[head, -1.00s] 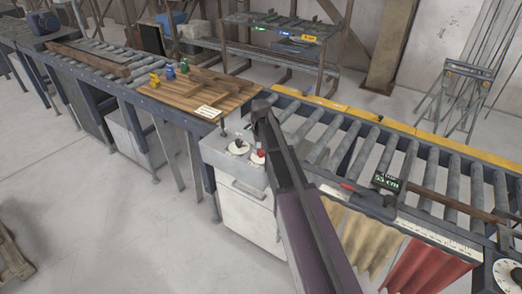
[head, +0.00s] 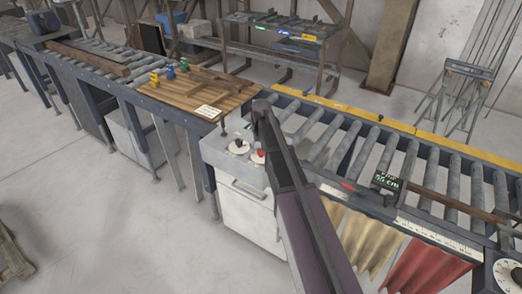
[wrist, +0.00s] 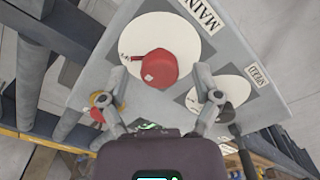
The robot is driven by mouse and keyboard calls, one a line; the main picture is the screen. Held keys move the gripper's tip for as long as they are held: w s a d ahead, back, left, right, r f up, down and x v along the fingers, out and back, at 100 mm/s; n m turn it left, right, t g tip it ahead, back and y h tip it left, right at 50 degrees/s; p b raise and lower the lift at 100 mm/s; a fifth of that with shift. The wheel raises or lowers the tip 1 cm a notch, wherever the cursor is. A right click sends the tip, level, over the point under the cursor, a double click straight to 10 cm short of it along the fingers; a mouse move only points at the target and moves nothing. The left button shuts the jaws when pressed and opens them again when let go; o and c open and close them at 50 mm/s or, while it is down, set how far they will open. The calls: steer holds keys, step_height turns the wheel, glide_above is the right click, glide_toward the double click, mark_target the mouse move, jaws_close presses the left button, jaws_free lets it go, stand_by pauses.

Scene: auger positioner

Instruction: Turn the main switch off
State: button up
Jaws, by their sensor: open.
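The main switch is a red knob (wrist: 152,68) on a white disc beside a label reading MAIN (wrist: 202,14) in the wrist view. In the head view the red knob (head: 258,156) shows on the grey control box (head: 228,164), partly hidden by my arm. My gripper (wrist: 159,76) is open, with one finger on each side of the red knob. It appears apart from the knob, though the depth is hard to judge. A dark speed knob (wrist: 227,112) on a second white disc lies beyond the right finger.
A wooden board (head: 195,95) with small coloured pieces lies to the left. A yellow part (wrist: 101,99) shows near the left finger in the wrist view.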

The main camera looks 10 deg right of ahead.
steer(key=shift+n, duration=0.6)
steer(key=n, duration=0.3)
steer(key=shift+n, duration=0.3)
steer(key=n, duration=0.8)
steer(key=shift+n, duration=0.3)
steer(key=n, duration=0.4)
steer(key=shift+r+n, duration=0.25)
steer(key=shift+n, duration=0.15)
step_height(320, 180, up, 14)
steer(key=f+p, duration=0.1)
steer(key=p, duration=1.3)
steer(key=s+a+f+m+b, duration=0.1)
steer(key=s+f+m+b, duration=0.7)
steer(key=s, duration=0.4)
steer(key=s+a+f+m+b, duration=0.2)
steer(key=s+f+m+b, duration=0.7)
steer(key=s, duration=0.3)
steer(key=shift+s+f+m+b, duration=0.3)
steer(key=shift+f+b, duration=0.2)
steer(key=shift+b, duration=0.3)
